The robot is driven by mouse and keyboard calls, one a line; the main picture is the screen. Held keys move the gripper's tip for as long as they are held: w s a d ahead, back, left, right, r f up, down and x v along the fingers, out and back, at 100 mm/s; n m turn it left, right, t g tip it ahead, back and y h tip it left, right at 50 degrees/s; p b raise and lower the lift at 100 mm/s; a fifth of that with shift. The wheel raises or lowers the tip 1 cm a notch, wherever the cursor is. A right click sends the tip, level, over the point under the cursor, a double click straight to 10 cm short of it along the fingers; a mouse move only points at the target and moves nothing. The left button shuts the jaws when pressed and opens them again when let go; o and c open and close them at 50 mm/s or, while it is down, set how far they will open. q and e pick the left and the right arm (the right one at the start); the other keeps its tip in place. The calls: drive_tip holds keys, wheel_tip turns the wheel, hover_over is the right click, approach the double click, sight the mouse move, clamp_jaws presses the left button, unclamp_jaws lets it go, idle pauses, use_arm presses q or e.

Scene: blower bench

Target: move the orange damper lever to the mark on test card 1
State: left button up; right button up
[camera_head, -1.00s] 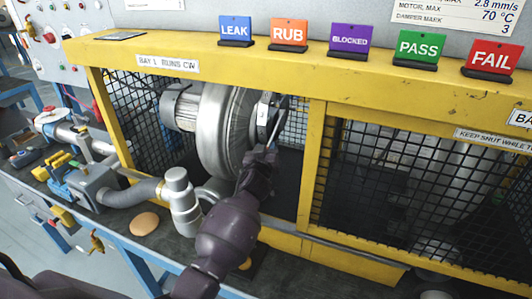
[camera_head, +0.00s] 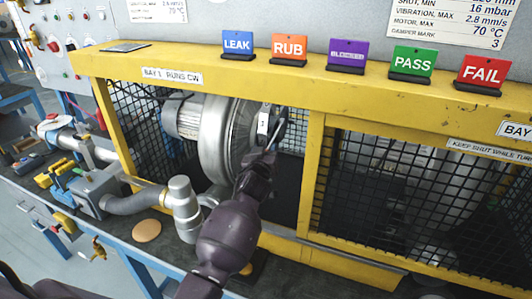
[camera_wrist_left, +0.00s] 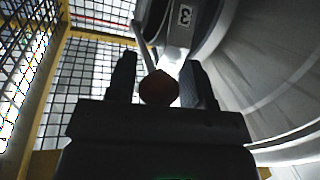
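The damper lever shows in the left wrist view as a thin pale bar with a dark orange-red round knob (camera_wrist_left: 159,89) at its end. In the head view the gripper (camera_head: 270,152) reaches through the open bay 1 front to the lever (camera_head: 278,132), beside the blower's white number plate (camera_head: 263,123). A digit 3 (camera_wrist_left: 185,16) shows near the lever in the wrist view. A printed card (camera_head: 158,10) is cut off above bay 1. My right gripper is out of view.
The silver blower housing (camera_head: 216,140) is close left of the gripper. A yellow frame post (camera_head: 311,175) and black mesh (camera_head: 400,190) stand to the right. Grey pipe fittings (camera_head: 184,205) and a tan disc (camera_head: 147,230) are at front left. Coloured signs line the top beam.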

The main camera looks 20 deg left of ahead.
use_arm(q)
drive_tip(key=shift+o, duration=0.8)
drive_tip(key=shift+f, duration=0.1)
drive_tip(key=shift+d, duration=0.1)
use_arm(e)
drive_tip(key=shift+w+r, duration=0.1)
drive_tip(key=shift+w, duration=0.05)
use_arm(q)
drive_tip(key=shift+s+d, duration=0.1)
drive_tip(key=shift+s, duration=0.35)
drive_tip(key=v, duration=1)
drive_tip(key=shift+w+m, duration=0.1)
drive_tip(key=shift+m, duration=0.2)
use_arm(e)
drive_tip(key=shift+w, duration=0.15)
